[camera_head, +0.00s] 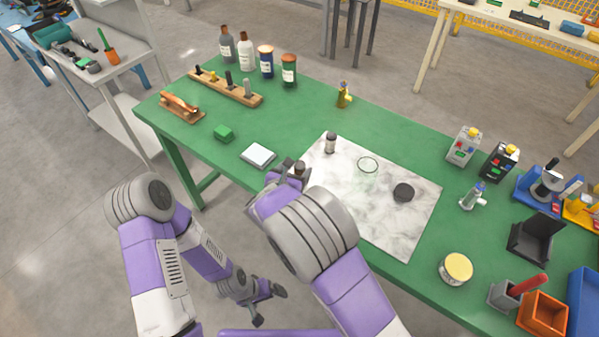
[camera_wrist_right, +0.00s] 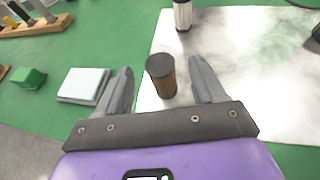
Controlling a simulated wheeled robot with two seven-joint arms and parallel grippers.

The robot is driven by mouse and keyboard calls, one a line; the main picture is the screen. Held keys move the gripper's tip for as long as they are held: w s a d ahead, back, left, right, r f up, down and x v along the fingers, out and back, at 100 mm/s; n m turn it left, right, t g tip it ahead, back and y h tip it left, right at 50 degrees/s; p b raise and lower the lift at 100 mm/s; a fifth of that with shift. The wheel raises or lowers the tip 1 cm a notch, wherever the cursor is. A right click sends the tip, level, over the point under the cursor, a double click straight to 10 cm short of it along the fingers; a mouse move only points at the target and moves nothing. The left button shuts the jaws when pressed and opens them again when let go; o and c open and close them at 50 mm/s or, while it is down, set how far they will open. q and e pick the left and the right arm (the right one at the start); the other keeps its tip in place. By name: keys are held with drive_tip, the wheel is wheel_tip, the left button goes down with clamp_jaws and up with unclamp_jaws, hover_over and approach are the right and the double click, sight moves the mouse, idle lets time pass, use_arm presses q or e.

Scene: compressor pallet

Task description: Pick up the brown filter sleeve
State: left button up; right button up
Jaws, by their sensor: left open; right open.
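The brown filter sleeve (camera_wrist_right: 163,84) is a short upright cylinder with a dark top, near the left edge of the marbled white mat (camera_head: 385,235). In the head view the sleeve (camera_head: 299,169) is small and partly hidden by my right arm. My right gripper (camera_wrist_right: 161,66) is open, with one finger on each side of the sleeve and visible gaps to both. In the head view most of the right gripper is hidden behind my own wrist. My left gripper (camera_head: 269,305) is open and empty, low beside the table, over the floor.
A white cylinder with a dark cap (camera_head: 330,143) stands farther back on the mat. A clear ring (camera_head: 368,165) and a dark puck (camera_head: 403,192) are to the right. A pale square pad (camera_head: 258,155) and a green block (camera_head: 224,133) lie left on the green table (camera_head: 320,103).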

drive_tip(key=x, duration=0.2)
drive_tip(key=shift+w+f, duration=0.1)
drive_tip(key=shift+w, duration=0.15)
drive_tip(key=c, duration=1.1)
